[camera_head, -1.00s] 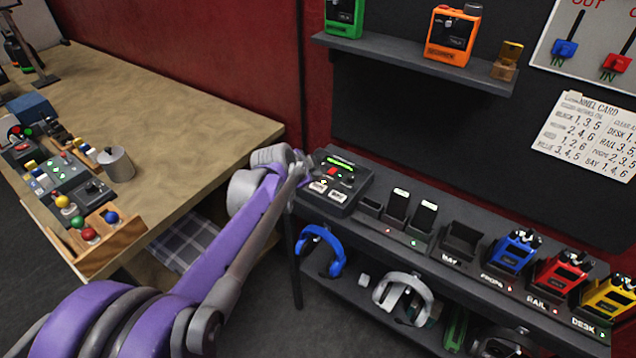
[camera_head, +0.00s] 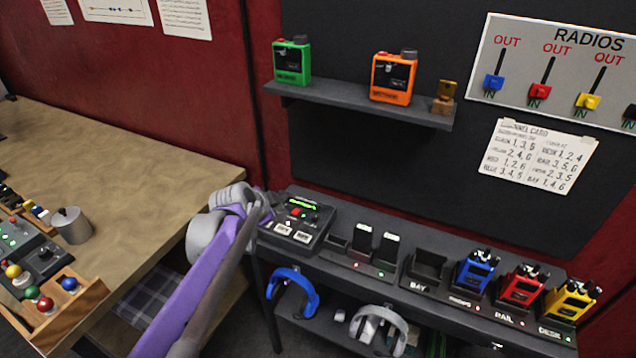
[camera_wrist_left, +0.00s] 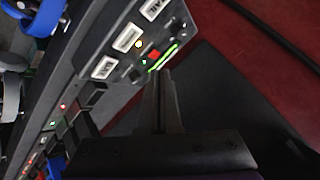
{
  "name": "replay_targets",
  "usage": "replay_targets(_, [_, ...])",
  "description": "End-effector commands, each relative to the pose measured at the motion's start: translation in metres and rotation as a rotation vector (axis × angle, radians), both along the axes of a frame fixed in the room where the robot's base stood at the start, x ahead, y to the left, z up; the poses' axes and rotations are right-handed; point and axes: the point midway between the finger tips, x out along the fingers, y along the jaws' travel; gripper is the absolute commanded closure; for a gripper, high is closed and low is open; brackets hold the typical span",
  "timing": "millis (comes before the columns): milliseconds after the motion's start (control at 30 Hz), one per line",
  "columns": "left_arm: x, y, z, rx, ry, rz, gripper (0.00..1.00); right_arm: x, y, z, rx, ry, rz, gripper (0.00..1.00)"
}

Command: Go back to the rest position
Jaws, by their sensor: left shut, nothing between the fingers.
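My left gripper (camera_head: 264,208) is at the end of my purple and grey arm, beside the left end of the dark console (camera_head: 297,222) on the bench. It is shut and empty. In the left wrist view its closed fingers (camera_wrist_left: 162,82) point at the console's end with the lit green strip (camera_wrist_left: 163,58); I cannot tell whether they touch it. The console has a red button (camera_wrist_left: 154,54) and white labelled keys. My right gripper is not in view.
Blue, red and yellow radios (camera_head: 521,287) stand in holders at the bench's right. A shelf (camera_head: 350,104) above carries green and orange radios. Headphones (camera_head: 292,291) hang below. A wooden table (camera_head: 130,150) with a metal pot (camera_head: 72,226) and control boxes is at left.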

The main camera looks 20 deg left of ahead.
Motion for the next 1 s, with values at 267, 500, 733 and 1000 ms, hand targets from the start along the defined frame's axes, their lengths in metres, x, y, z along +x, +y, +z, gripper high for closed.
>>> replay_targets(267, [-0.023,-0.027,-0.001,-0.059,0.031,0.034,1.00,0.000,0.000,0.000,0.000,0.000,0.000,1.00])
replay_targets(500, [-0.131,-0.108,-0.025,-0.272,0.170,0.230,1.00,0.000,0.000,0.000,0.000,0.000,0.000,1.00])
replay_targets(733, [-0.232,-0.146,-0.065,-0.415,0.274,0.474,1.00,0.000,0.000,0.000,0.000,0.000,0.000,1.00])
replay_targets(1000, [-0.275,-0.153,-0.088,-0.469,0.303,0.610,1.00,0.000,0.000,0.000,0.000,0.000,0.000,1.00])
